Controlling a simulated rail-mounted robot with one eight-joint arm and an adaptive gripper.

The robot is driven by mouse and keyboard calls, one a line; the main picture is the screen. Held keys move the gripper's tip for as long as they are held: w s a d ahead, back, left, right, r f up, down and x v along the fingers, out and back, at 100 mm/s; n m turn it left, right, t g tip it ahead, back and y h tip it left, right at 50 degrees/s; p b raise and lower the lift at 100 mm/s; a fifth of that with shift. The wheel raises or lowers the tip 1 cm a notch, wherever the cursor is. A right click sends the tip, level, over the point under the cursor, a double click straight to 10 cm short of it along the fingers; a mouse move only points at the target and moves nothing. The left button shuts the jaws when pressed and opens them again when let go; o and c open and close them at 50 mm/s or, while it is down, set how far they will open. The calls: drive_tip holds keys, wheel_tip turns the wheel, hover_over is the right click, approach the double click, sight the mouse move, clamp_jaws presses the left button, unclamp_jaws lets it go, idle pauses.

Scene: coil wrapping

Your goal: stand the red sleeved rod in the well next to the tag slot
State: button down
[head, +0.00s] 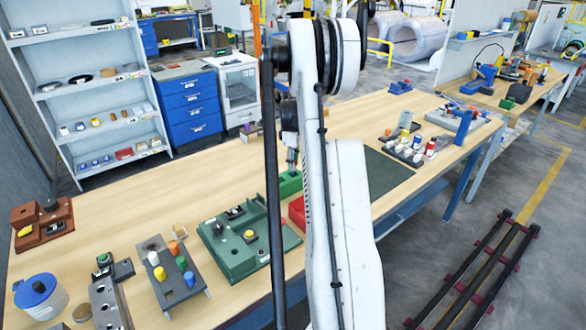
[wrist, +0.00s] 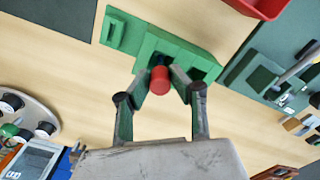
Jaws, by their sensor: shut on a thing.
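In the wrist view, my gripper (wrist: 161,82) is shut on the red sleeved rod (wrist: 159,79), which shows nearly end-on between the fingertips. The rod is at the near edge of a green stepped block (wrist: 168,47). Its lower end is hidden, so I cannot tell whether it is above the block or inside a well. A small raised piece with a slit (wrist: 114,32) is at the block's left end; I cannot tell if this is the tag slot. In the head view the green block (head: 290,184) shows partly behind my arm, and the rod cannot be made out.
A red bin (head: 297,211) stands close to the block. A green fixture board (head: 246,243) lies to its left in the head view. A grey tray of bottles (head: 405,153) and a dark mat (head: 388,172) are to the right. The wooden table behind the board is mostly clear.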

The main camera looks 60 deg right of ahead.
drive_tip(key=shift+f, duration=1.4)
drive_tip(key=shift+f, duration=0.2)
drive_tip(key=c, duration=1.5)
unclamp_jaws()
drive_tip(key=shift+r, duration=0.1)
drive_tip(key=shift+c, duration=0.2)
drive_tip(key=shift+r, duration=0.1)
